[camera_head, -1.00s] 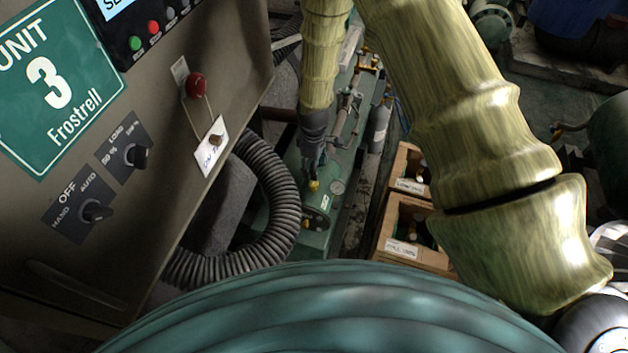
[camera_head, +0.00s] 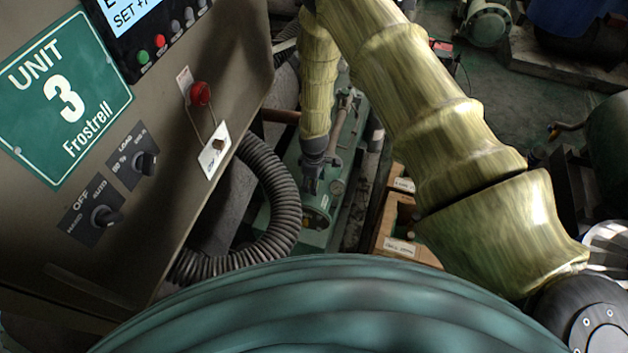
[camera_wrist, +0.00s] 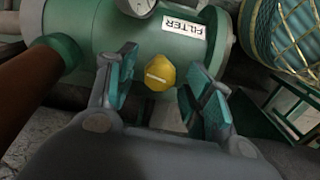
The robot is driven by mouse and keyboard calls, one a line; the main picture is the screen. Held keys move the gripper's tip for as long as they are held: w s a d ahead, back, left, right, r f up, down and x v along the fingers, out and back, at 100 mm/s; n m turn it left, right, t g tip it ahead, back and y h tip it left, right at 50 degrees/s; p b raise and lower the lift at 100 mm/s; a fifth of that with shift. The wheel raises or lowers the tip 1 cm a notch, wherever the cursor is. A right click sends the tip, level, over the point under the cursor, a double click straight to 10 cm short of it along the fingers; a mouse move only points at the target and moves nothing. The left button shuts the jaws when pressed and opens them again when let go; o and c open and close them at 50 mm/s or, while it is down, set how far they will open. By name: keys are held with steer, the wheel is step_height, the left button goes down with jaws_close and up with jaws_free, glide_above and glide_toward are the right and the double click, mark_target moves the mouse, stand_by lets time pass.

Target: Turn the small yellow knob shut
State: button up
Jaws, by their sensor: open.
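The small yellow knob (camera_wrist: 160,76) shows in the wrist view, just in front of a green cylinder (camera_wrist: 105,35) with a white FILTER label (camera_wrist: 186,27). A pale line runs across the knob's face, close to level. My gripper (camera_wrist: 163,85) is open, with one teal-padded finger on each side of the knob and gaps between. In the head view my gripper (camera_head: 312,182) points down at the green vessel (camera_head: 316,215); the knob is hidden there.
A grey corrugated hose (camera_head: 284,200) curves left of my gripper, beside the Unit 3 cabinet (camera_head: 150,215). Wooden crates (camera_head: 405,240) stand to the right. In the wrist view a brown pipe (camera_wrist: 35,90) lies at left and a blue netted cylinder (camera_wrist: 290,35) at upper right.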

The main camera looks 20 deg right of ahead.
steer(key=shift+f, duration=0.1)
steer(key=c, duration=1)
steer(key=m+b, duration=0.2)
steer(key=m, duration=0.1)
steer(key=shift+f, duration=0.15)
steer(key=m+b, duration=0.3)
steer(key=m, duration=0.1)
steer(key=shift+m, duration=0.3)
steer(key=m+b, duration=0.1)
steer(key=m, duration=0.2)
steer(key=shift+m, duration=0.3)
steer(key=shift+m+b, duration=0.6)
steer(key=shift+m, duration=1.5)
